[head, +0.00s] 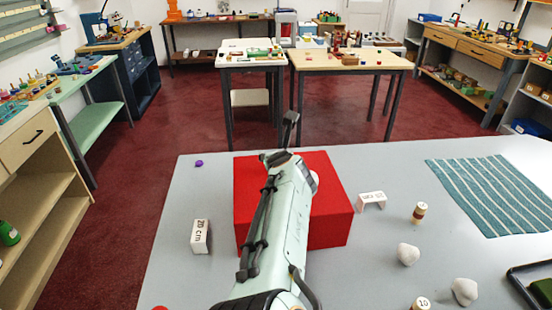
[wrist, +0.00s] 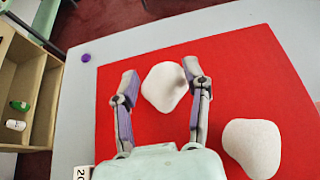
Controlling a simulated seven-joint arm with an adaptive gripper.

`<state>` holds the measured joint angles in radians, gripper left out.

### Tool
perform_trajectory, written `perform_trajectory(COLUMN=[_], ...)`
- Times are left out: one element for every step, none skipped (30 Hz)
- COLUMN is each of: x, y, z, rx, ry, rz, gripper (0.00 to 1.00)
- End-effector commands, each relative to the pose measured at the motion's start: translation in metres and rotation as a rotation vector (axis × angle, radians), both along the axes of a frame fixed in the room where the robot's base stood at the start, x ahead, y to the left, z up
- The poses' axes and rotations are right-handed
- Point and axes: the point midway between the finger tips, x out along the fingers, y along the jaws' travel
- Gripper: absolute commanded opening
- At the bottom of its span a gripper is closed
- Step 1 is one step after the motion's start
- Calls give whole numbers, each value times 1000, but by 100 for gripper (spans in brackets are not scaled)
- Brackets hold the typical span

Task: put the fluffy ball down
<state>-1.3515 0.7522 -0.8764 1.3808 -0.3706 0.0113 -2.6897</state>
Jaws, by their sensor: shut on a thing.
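In the wrist view my gripper (wrist: 160,77) has its two fingers on either side of a white, rounded lump, the fluffy ball (wrist: 164,90), and is shut on it. The ball is over the red block (wrist: 228,70); I cannot tell whether it touches the top. A second white lump (wrist: 251,148) is on the block to the lower right. In the head view the red block (head: 335,225) stands on the grey counter, and my arm crosses in front of it. The arm hides the held ball there.
A "20 cm" sign (head: 200,236) stands left of the block, another sign (head: 371,200) right of it. White lumps (head: 408,254) (head: 464,291) and a small banded cylinder (head: 419,212) are at the right. A striped teal cloth (head: 490,192) lies far right. A small purple thing (head: 199,163) is at back left.

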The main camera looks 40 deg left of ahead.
Motion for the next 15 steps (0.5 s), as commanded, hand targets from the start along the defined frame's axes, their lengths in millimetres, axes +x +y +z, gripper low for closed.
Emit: perform_trajectory(x=[0,0,0,0,0,0,0,0,0,0,0,0,0,0,0], y=[0,0,0,0,0,0,0,0,0,0,0,0,0,0,0], z=[-5,-6,-6,-6,-6,-6,-6,-6,-6,-6,-7,-8,-7,-7,-7], rx=[-1,1,1,1,1,1,1,1,1,1,1,0,0,1,1], ry=[-1,-1,-1,-1,-1,-1,-1,-1,-1,-1,-1,-1,-1,-1,-1], rz=[0,0,0,0,0,0,0,0,0,0,0,-1,-1,0,0], gripper=[30,30,30,30,30,30,30,30,30,30,30,53,63,72,73])
